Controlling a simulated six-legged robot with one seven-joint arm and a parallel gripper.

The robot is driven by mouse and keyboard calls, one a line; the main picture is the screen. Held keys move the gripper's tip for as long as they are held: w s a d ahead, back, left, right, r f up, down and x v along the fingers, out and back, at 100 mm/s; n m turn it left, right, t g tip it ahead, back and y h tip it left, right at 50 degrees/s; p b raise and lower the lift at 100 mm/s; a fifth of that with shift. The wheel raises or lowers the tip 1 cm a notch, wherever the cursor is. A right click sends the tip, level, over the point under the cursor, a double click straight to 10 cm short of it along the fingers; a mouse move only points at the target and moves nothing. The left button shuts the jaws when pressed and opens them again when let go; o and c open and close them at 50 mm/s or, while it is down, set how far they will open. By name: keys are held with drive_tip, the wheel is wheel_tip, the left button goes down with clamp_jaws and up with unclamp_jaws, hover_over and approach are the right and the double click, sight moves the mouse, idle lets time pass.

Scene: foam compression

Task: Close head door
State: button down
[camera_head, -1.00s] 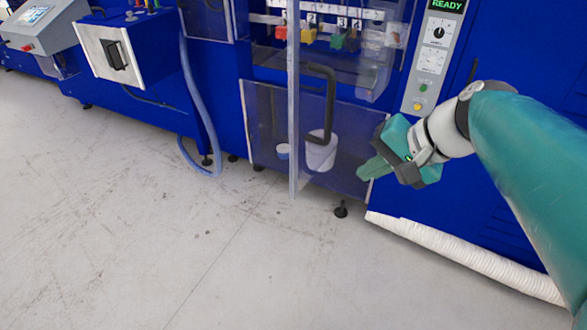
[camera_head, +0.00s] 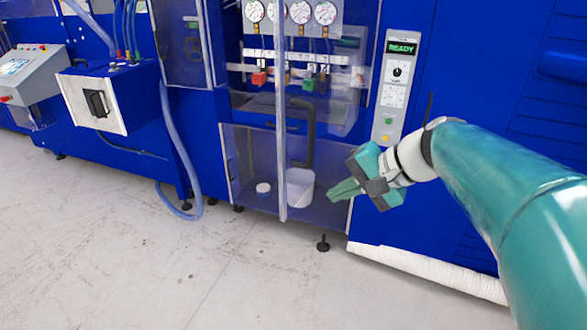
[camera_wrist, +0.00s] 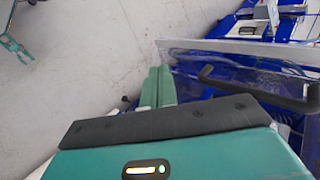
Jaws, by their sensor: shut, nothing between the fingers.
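The head door is a clear panel (camera_head: 255,165) with a pale vertical edge strip and a black bar handle (camera_head: 307,135). In the head view it stands in front of the blue machine, and I cannot tell exactly how far it is swung out. In the wrist view the door's clear panel (camera_wrist: 240,62) and pale edge lie beyond my fingers, with the black handle (camera_wrist: 255,85) to their right. My gripper (camera_head: 332,195) is shut and empty, at the right of the door's lower part. In the wrist view its green fingers (camera_wrist: 157,85) lie together, apart from the handle.
A white bucket (camera_head: 300,188) and a small white tub (camera_head: 263,189) show through the clear panel. A control panel (camera_head: 397,90) reading READY is right of the door. A blue hose (camera_head: 178,160) hangs at left. The grey floor (camera_head: 110,240) in front is clear.

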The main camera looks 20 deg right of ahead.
sight(282, 204)
drive_tip(key=x, duration=0.3)
drive_tip(key=r+x, duration=0.1)
drive_tip(key=x, duration=0.2)
drive_tip(key=w+x, duration=0.1)
drive_tip(key=x, duration=0.3)
drive_tip(key=shift+a+r, duration=0.15)
drive_tip(key=shift+a, duration=0.25)
drive_tip(key=shift+w+a, duration=0.4)
drive_tip(key=shift+w+a, duration=0.1)
